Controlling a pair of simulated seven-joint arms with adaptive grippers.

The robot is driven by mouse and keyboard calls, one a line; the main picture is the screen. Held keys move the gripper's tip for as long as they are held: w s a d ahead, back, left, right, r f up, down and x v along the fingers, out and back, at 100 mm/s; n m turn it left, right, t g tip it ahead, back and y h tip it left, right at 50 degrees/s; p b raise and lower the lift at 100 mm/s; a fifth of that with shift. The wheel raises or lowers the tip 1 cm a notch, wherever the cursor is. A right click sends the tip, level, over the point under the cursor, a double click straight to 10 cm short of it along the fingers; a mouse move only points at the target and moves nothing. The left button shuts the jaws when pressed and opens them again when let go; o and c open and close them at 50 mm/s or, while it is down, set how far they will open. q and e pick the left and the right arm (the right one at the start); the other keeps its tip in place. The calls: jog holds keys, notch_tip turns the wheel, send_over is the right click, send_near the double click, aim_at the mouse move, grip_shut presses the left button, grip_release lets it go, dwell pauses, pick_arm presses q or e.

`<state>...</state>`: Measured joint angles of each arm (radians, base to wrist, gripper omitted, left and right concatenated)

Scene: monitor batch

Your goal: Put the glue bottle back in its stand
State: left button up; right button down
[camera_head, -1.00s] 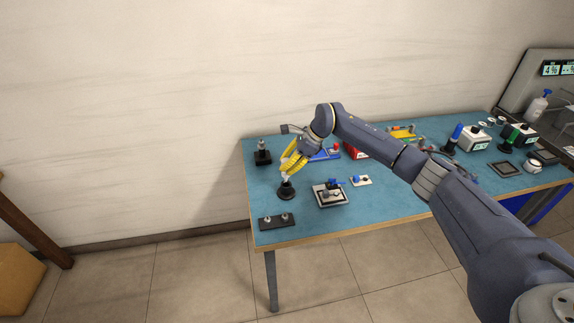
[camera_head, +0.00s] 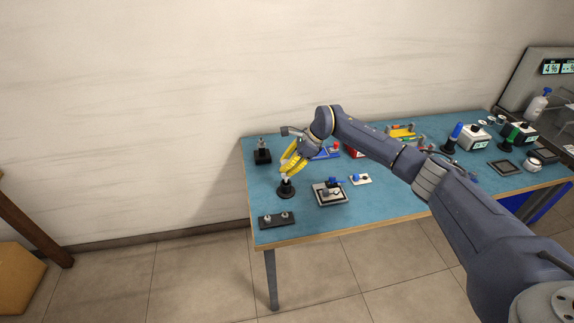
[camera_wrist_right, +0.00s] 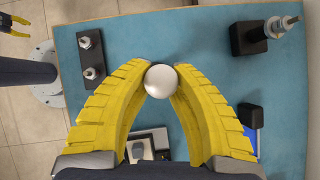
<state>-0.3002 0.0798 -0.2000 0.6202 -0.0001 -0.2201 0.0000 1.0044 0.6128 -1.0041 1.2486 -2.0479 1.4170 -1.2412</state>
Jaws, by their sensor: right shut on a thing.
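My right gripper (camera_head: 286,174) has yellow fingers and points down over the left part of the blue table. It is shut on the glue bottle (camera_head: 286,178), which shows as a small pale shape below the fingertips. In the right wrist view, the bottle's round white top (camera_wrist_right: 161,81) sits between the fingertips (camera_wrist_right: 160,75). A black round stand (camera_head: 286,191) is directly under the bottle; I cannot tell whether the bottle is seated in it. Part of my left gripper (camera_wrist_right: 14,26) shows at the wrist view's upper left corner, over the floor.
A black plate with two pegs (camera_head: 277,220) lies near the front left edge. A black block with a metal post (camera_head: 262,153) stands behind. A square fixture (camera_head: 329,194) is to the right.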

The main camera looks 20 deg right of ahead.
jog(key=shift+f, duration=0.9)
jog(key=shift+f, duration=0.75)
jog(key=c, duration=1.1)
grip_release()
jog(key=shift+c, duration=0.2)
jog(key=shift+d+r, duration=0.1)
